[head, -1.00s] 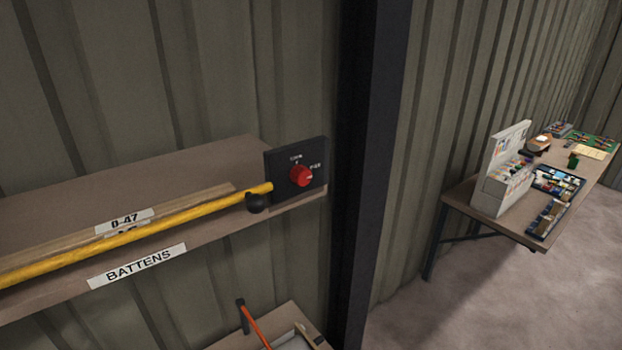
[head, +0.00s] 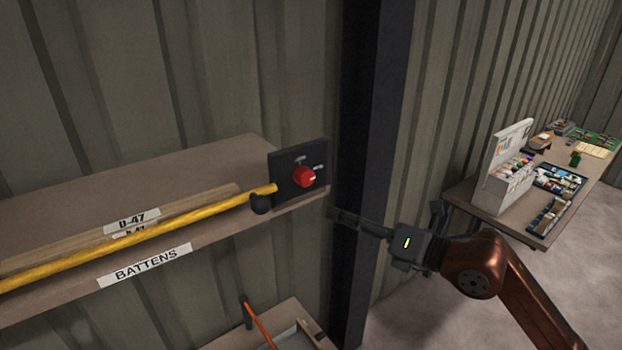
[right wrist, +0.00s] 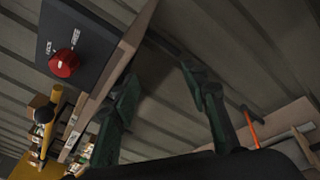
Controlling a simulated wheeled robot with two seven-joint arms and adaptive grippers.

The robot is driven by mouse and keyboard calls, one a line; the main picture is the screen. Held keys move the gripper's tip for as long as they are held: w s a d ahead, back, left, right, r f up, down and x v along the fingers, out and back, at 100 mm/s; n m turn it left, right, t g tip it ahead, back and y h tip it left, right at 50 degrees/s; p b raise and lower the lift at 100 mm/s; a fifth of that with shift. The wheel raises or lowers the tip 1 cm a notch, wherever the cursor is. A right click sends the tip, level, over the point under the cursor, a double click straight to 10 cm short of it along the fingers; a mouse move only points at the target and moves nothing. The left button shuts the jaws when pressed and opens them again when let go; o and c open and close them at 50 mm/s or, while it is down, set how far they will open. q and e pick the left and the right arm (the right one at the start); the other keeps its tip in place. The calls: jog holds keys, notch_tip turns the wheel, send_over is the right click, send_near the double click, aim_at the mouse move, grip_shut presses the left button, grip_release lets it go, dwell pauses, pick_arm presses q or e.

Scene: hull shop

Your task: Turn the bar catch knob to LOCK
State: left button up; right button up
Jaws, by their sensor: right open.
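The red bar catch knob (head: 304,176) sits on a dark square plate (head: 285,164) at the right end of the upper shelf. Two small white labels are on the plate, one above the knob and one to its upper right; which one the knob points to I cannot tell. In the right wrist view the knob (right wrist: 64,63) is at the upper left, outside the fingers. My right gripper (head: 336,214) is open and empty, below and right of the plate, apart from the knob. Its spread fingers (right wrist: 158,82) show in the right wrist view. My left gripper is out of view.
A yellow bar (head: 140,236) with a black ball (head: 260,204) near its end runs along the BATTENS shelf (head: 180,165). A dark post (head: 365,120) stands just right of the plate. An orange-handled tool (head: 258,322) lies below. A workbench (head: 472,195) stands far right.

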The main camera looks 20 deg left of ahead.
aim_at(308, 180)
jog(key=s+r+n+t+h, duration=0.2)
jog(key=s+r+n+t, duration=0.4)
jog(key=s+r, duration=0.5)
jog(key=shift+n+g, duration=0.3)
jog(key=shift+g, duration=0.3)
jog(key=p+x, duration=0.3)
jog(key=x, duration=0.4)
jog(key=shift+r, duration=0.2)
jog(key=shift+w+a+f, duration=0.1)
jog(key=shift+w+a, duration=0.3)
jog(key=c, duration=1.1)
grip_shut()
